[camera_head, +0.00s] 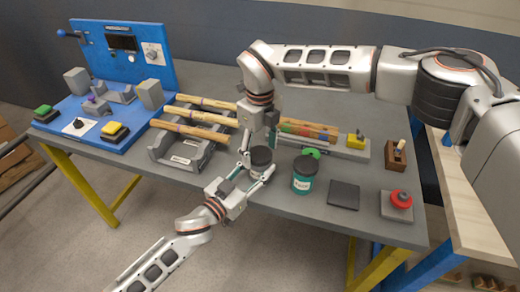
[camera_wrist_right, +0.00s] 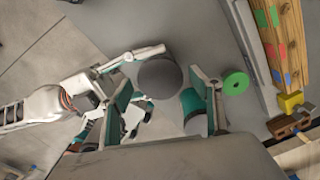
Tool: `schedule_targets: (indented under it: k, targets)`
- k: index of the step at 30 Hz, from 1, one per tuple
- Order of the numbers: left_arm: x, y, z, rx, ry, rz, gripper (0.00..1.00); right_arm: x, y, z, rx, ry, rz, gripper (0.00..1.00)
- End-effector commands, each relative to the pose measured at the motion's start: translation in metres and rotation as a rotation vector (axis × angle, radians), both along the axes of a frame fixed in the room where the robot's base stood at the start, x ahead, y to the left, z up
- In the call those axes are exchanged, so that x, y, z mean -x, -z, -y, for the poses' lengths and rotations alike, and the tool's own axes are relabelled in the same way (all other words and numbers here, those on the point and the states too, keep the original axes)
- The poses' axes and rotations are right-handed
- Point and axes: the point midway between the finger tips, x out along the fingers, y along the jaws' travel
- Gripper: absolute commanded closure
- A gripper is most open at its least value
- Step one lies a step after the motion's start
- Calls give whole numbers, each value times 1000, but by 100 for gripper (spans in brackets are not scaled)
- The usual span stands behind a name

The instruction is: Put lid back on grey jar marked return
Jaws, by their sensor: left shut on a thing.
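A small grey jar (camera_head: 259,176) stands on the bench, with a dark round lid (camera_head: 261,156) at its top. In the right wrist view the lid (camera_wrist_right: 160,78) is a dark grey disc that hides the jar body. I cannot tell whether the lid is seated or just above the rim, and no marking shows on the jar. My left gripper (camera_head: 255,178) comes from the front and is shut on the grey jar. My right gripper (camera_head: 257,153) points down from above, its fingers on either side of the lid; whether they touch it is unclear.
A black pad (camera_head: 343,195) and red button (camera_head: 401,199) are further right. Racked wooden rods (camera_head: 190,131) stand left.

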Motion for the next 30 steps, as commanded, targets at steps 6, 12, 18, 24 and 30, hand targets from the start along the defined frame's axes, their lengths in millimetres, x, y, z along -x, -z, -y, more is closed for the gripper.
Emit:
schedule_targets:
  k: [6, 12, 18, 24, 30]
  targets:
    - [0, 0, 0, 0, 0, 0, 100, 0, -5, 0, 0, -1, 1, 36]
    - [0, 0, 0, 0, 0, 0, 100, -1, -28, 0, -1, 0, 4, 36]
    - [0, 0, 0, 0, 0, 0, 100, 0, -45, 0, 0, -1, 1, 36]
    - [0, 0, 0, 0, 0, 0, 100, 0, -45, 0, 0, -1, 0, 36]
    - [0, 0, 0, 0, 0, 0, 100, 1, -54, -2, -1, -19, -1, 39]
